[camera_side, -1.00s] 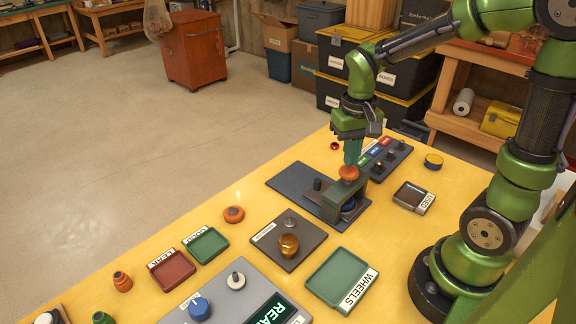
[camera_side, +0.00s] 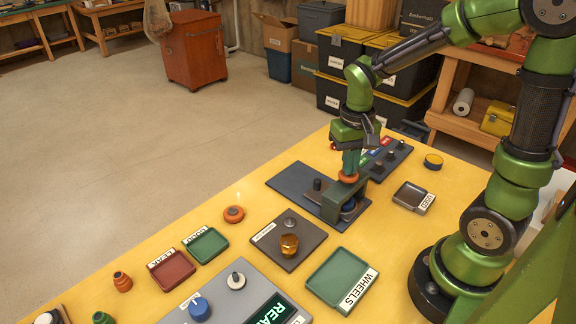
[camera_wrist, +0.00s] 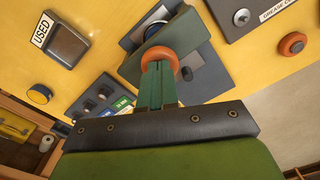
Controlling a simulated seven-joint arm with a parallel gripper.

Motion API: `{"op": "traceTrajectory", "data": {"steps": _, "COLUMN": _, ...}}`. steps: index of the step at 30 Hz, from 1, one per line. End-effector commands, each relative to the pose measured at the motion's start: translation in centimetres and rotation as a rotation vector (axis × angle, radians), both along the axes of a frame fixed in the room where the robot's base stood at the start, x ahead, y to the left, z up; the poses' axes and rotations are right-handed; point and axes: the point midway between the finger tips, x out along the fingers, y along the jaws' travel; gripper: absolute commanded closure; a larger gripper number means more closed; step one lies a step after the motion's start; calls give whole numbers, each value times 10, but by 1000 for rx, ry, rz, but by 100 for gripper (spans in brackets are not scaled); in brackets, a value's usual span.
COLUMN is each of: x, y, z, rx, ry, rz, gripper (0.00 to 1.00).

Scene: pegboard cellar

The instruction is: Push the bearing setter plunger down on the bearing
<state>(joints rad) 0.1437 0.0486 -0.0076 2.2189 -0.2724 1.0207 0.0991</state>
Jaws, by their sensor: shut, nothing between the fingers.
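The bearing setter (camera_side: 332,202) is a green frame on a dark base plate (camera_side: 290,182) on the yellow table. Its orange plunger knob (camera_side: 348,179) tops the frame and also shows in the wrist view (camera_wrist: 160,55). My gripper (camera_side: 350,170) is shut and empty, pointing down with its green fingertips on or just above the knob; contact itself is hard to tell. In the wrist view the shut fingers (camera_wrist: 158,75) overlap the knob. A blue-dark round part (camera_side: 348,206) sits under the frame; the bearing is mostly hidden there.
A dark plate with an amber knob (camera_side: 289,244) stands in front. A USED tray (camera_side: 413,197) lies to the right, a WHEELS tray (camera_side: 338,279) nearer. Red (camera_side: 172,270) and green (camera_side: 208,245) trays are at left. A strip with dark knobs (camera_side: 390,155) lies behind.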

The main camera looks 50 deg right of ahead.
Motion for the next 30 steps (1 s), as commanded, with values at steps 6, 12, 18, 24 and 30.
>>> {"op": "traceTrajectory", "data": {"steps": 6, "x": 0, "y": 0, "z": -6, "rx": 0, "ry": 2, "rz": 1, "gripper": 100}}
{"op": "traceTrajectory", "data": {"steps": 12, "x": 0, "y": 0, "z": -5, "rx": 0, "ry": 2, "rz": 1, "gripper": 100}}
{"op": "traceTrajectory", "data": {"steps": 18, "x": 0, "y": 0, "z": -1, "rx": 0, "ry": 0, "rz": 1, "gripper": 100}}
{"op": "traceTrajectory", "data": {"steps": 24, "x": 1, "y": 0, "z": 14, "rx": -1, "ry": -2, "rz": 2, "gripper": 100}}
{"op": "traceTrajectory", "data": {"steps": 30, "x": 1, "y": 0, "z": 28, "rx": -1, "ry": -2, "rz": 1, "gripper": 100}}
